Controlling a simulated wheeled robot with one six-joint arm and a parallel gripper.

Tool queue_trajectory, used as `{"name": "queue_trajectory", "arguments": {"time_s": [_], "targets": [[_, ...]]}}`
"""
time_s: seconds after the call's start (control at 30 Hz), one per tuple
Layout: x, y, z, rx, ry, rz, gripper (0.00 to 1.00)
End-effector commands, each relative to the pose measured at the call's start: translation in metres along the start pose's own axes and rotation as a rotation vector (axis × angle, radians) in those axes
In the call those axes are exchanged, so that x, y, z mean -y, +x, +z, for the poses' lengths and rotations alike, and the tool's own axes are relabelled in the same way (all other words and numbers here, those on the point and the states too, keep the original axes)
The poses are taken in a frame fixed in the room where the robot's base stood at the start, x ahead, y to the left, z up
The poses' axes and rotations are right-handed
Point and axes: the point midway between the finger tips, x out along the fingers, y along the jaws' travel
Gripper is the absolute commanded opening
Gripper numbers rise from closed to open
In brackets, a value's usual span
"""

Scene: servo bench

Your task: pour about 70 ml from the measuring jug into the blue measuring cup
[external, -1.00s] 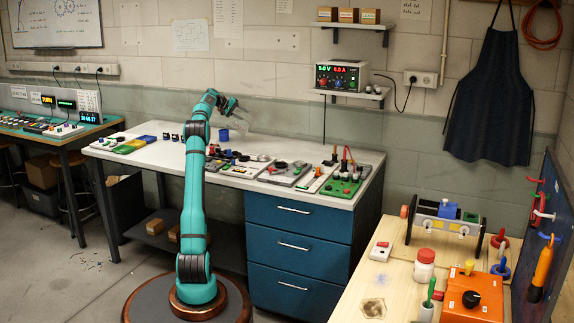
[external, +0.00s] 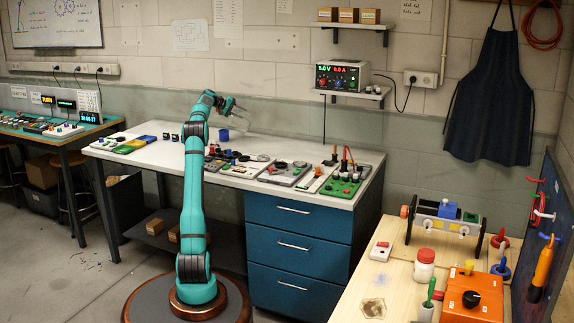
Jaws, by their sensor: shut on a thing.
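My gripper (external: 236,107) is above the white bench, near its back edge. It is shut on the clear measuring jug (external: 240,121), which is faint and hard to make out against the grey-green wall. The jug looks tilted; its exact angle and liquid level cannot be read. The blue measuring cup (external: 224,135) stands on the bench just below and left of the jug. Whether liquid is running between them is too small to tell.
Several dark and grey parts and boards (external: 285,172) cover the bench's front right. A power supply (external: 342,76) sits on a wall shelf. Bare white bench top lies left of the arm.

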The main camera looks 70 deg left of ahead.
Motion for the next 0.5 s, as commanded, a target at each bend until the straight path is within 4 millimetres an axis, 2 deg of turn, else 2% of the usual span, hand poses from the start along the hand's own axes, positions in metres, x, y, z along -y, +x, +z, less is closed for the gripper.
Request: {"name": "queue_trajectory", "arguments": {"time_s": [0.5], "targets": [[-0.0012,-0.0065,-0.0018,0.003,-0.016,0.04,0.05]]}}
